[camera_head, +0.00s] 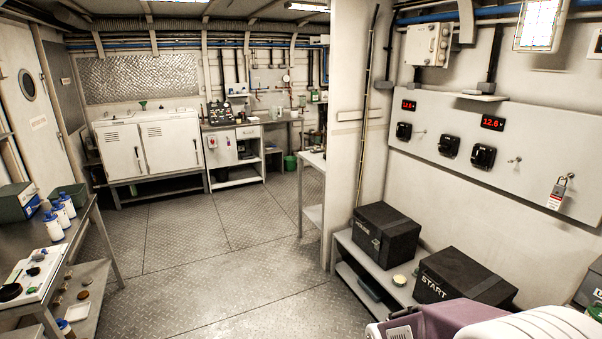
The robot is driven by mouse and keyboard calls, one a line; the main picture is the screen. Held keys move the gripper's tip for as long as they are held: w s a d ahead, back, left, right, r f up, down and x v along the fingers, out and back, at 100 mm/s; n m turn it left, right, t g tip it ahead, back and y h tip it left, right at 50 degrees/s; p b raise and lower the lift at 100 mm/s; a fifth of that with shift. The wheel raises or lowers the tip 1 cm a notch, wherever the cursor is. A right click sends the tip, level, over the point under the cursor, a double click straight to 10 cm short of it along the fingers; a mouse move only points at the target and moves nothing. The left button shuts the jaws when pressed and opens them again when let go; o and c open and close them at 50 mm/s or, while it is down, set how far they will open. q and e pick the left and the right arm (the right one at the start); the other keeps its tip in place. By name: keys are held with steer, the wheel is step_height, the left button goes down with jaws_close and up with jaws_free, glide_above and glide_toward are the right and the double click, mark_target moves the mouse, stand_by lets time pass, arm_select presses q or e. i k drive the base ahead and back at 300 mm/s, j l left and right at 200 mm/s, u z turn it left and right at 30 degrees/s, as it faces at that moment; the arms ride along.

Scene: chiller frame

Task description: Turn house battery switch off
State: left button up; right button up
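Three black rotary switches sit in a row on a pale wall panel (425,115) on the right: a left one (404,131), a middle one (449,145) and a right one (483,157). Their labels and knob positions are too small to read, so I cannot tell which is the house switch. A left red display (409,105) and a right red display (493,122), which reads about 12.6, are above them. Below, a black battery box (376,235) has lettering that seems to read HOUSE; another black box (465,277) reads START. Neither gripper is in view.
A padlock with a red and white tag (555,195) hangs at the panel's right. The battery boxes stand on a low shelf (345,238) below the panel. A bench with bottles (60,214) is at left. The metal floor (220,255) between is clear.

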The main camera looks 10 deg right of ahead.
mark_target(400, 130)
steer(key=i, duration=3.2)
steer(key=i+z, duration=0.5)
steer(key=i+j+z, duration=0.1)
steer(key=i+z, duration=0.4)
steer(key=i+j+z, duration=0.95)
